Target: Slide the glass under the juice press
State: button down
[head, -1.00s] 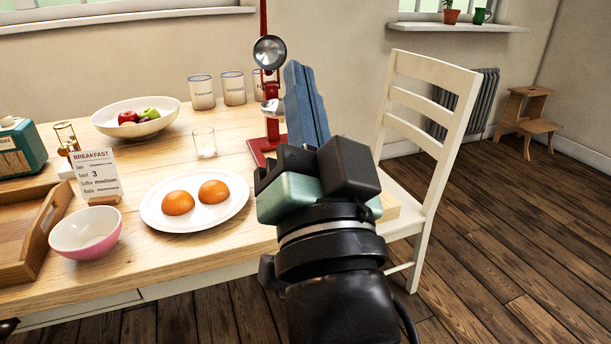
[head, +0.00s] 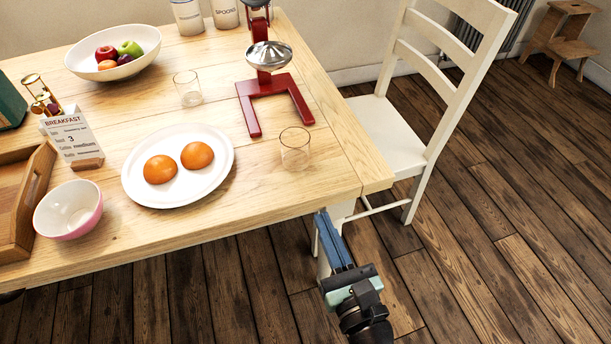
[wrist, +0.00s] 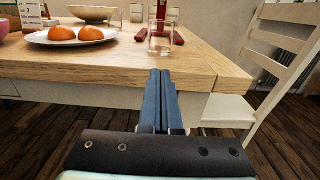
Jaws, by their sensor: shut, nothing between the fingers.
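The red juice press (head: 264,88) stands at the back right of the table, with a metal bowl on its post and a U-shaped base open toward the front. One clear glass (head: 295,149) stands upright near the table's right front, in front of the base and apart from it. It also shows in the wrist view (wrist: 161,40), beyond my fingertips. A second clear glass (head: 188,89) stands left of the press. My gripper (head: 323,214) is shut and empty, just off the table's front right corner, nearer than the front glass.
The table (head: 270,185) carries a white plate (head: 178,190) with two orange halves, left of the front glass. A pink bowl (head: 68,210), wooden tray (head: 22,200) and breakfast card (head: 73,138) are at left. A white chair (head: 398,130) stands at the right edge.

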aim_at(300, 167)
jog(key=b+x, duration=0.1)
jog(key=x, duration=0.9)
jog(key=shift+w, duration=0.3)
jog(key=shift+x, duration=1.75)
jog(key=shift+s+p, duration=0.15)
jog(key=shift+p, duration=0.15)
